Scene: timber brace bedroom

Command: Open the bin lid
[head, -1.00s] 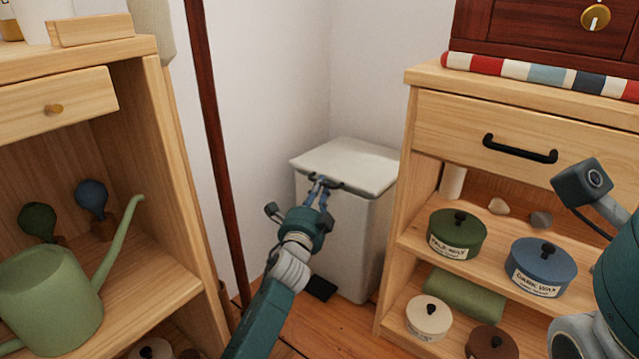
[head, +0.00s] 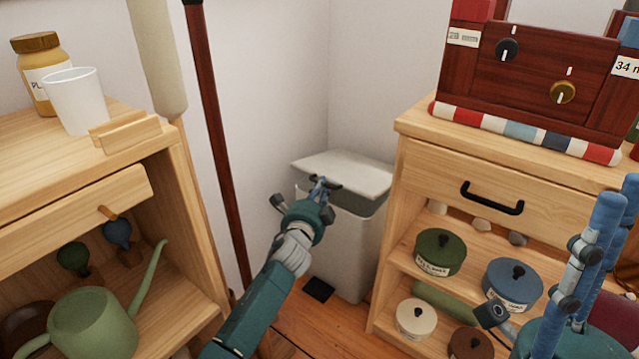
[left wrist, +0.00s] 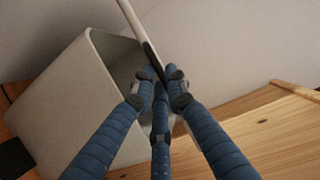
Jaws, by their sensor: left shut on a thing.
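The white bin (head: 350,255) stands in the corner between the two wooden units. Its lid (head: 352,172) is tilted up at the front, with a dark gap between it and the rim. My left gripper (head: 321,183) is shut on the dark lid handle at the front edge. In the left wrist view the lid (left wrist: 133,22) shows nearly edge-on, its dark handle (left wrist: 152,62) between the fingers (left wrist: 161,82), beside the open bin (left wrist: 75,105). My right gripper (head: 612,205) is at the right edge, fingers upright and apart, holding nothing visible.
The left wooden unit (head: 190,215) holds a watering can (head: 90,325), a white cup (head: 77,100) and a jar. The right unit (head: 395,190) holds several lidded pots, with a red-brown box on top. A dark red pole (head: 212,130) stands left of the bin.

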